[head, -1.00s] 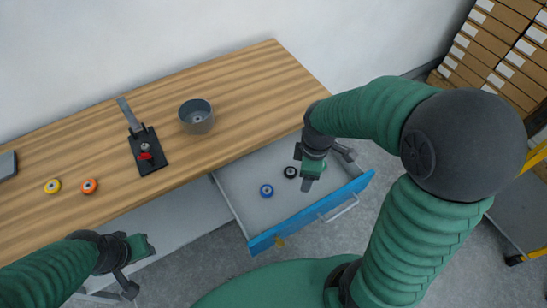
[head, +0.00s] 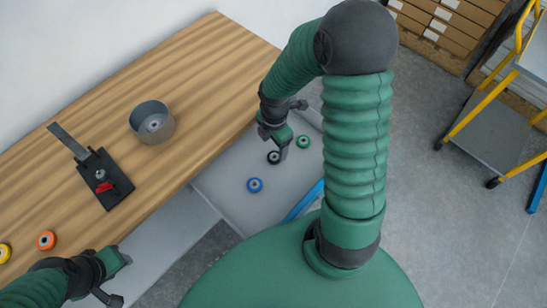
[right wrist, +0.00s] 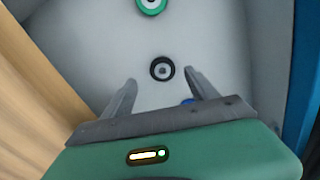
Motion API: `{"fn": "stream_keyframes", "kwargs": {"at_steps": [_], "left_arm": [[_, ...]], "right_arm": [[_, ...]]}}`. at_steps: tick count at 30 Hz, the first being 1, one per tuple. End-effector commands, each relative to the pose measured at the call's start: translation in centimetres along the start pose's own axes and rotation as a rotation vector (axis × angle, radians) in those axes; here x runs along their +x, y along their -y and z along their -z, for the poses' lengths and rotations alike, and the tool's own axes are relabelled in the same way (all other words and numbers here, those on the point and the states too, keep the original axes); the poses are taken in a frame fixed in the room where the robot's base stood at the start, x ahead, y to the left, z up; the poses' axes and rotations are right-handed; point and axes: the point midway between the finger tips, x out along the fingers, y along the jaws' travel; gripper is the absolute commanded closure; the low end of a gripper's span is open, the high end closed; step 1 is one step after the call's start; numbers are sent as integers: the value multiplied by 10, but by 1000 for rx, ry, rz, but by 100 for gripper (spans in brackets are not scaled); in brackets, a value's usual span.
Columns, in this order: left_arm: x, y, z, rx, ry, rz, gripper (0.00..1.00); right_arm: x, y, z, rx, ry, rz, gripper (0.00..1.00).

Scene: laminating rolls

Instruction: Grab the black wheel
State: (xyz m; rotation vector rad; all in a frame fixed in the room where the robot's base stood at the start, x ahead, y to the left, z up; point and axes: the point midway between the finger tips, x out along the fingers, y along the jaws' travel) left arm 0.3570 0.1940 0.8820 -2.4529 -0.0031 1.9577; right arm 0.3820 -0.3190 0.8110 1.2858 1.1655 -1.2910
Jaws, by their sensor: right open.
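The black wheel (head: 273,157) lies flat in the open drawer, between a blue wheel (head: 255,185) and a green wheel (head: 303,141). My right gripper (head: 283,150) is low over the drawer, right beside the black wheel in the head view. In the right wrist view the black wheel (right wrist: 162,68) sits between and slightly beyond the two spread fingertips (right wrist: 162,80), apart from both.
The drawer walls and blue front (head: 304,200) border the wheels. A yellow-framed cart (head: 490,130) stands right.

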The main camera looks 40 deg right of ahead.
Motion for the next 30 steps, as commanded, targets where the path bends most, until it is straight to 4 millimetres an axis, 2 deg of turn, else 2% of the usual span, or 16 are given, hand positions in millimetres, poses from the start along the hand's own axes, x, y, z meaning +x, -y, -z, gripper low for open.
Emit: {"fn": "stream_keyframes", "kwargs": {"at_steps": [9,17,30], "left_arm": [[17,0,-4,0,0,0,64],[16,0,-4,0,0,0,64],[16,0,-4,0,0,0,64]], "right_arm": [[51,0,1,0,-1,2,32],[54,0,0,0,0,0,32],[54,0,1,0,-1,0,88]]}}
